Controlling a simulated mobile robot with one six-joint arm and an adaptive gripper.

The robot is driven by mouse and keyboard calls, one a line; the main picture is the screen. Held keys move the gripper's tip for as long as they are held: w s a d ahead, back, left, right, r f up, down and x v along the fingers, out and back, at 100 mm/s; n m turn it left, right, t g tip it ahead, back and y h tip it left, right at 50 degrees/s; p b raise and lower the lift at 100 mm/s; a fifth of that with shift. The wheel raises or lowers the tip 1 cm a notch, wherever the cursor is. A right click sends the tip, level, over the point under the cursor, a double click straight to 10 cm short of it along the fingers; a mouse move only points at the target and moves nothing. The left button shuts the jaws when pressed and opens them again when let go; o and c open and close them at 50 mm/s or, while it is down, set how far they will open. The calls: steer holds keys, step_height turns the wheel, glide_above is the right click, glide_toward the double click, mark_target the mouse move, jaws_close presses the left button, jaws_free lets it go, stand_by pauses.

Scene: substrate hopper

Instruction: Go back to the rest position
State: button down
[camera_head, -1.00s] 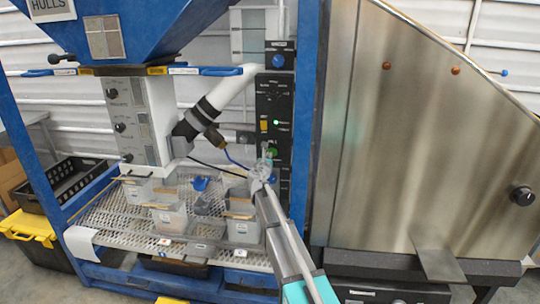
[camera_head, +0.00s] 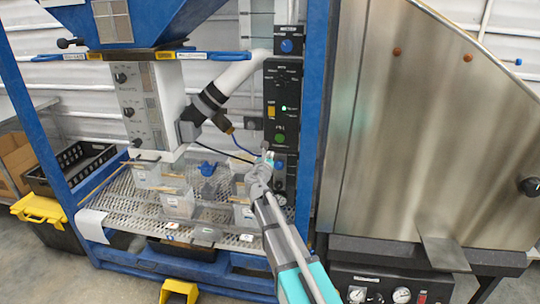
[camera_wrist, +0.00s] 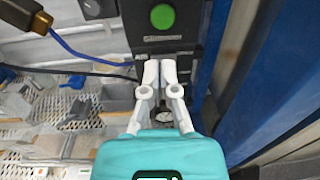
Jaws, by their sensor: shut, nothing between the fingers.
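My gripper (camera_head: 266,160) is in front of the lower part of the black control panel (camera_head: 283,100). In the wrist view my gripper (camera_wrist: 160,68) points at the panel just below a round green button (camera_wrist: 162,16), its fingers together and nothing between them. I cannot tell whether the fingertips touch the panel. The green button (camera_head: 280,138) also shows in the head view, above and right of the fingertips, with a small lit green light over it.
Several clear bins stand on the perforated shelf (camera_head: 120,205) left of my arm. A blue frame post (camera_head: 314,110) and a large steel hopper (camera_head: 430,130) stand to the right. A black crate (camera_head: 75,170) and a yellow step (camera_head: 180,291) are at the left and front.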

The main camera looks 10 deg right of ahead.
steer(key=s+d+f+m+g+p, duration=0.3)
steer(key=s+d+m+g, duration=0.2)
steer(key=s+m, duration=0.35)
steer(key=s+d+f+m+g+p, duration=0.2)
steer(key=s+d+f+m+g, duration=0.15)
steer(key=s+d+m, duration=0.5)
steer(key=s+a+f+m+g+y+p, duration=0.1)
steer(key=s+a+m+g+y+p, duration=0.1)
steer(key=s+m, duration=0.5)
steer(key=s+a+f+m+g+y+p, duration=0.1)
steer(key=s+a+m+g+y+p, duration=0.2)
steer(key=s+a+m+g, duration=0.3)
steer(key=s+a+m+y, duration=0.1)
steer(key=s, duration=0.4)
steer(key=shift+m+y, duration=0.3)
steer(key=shift+y, duration=0.1)
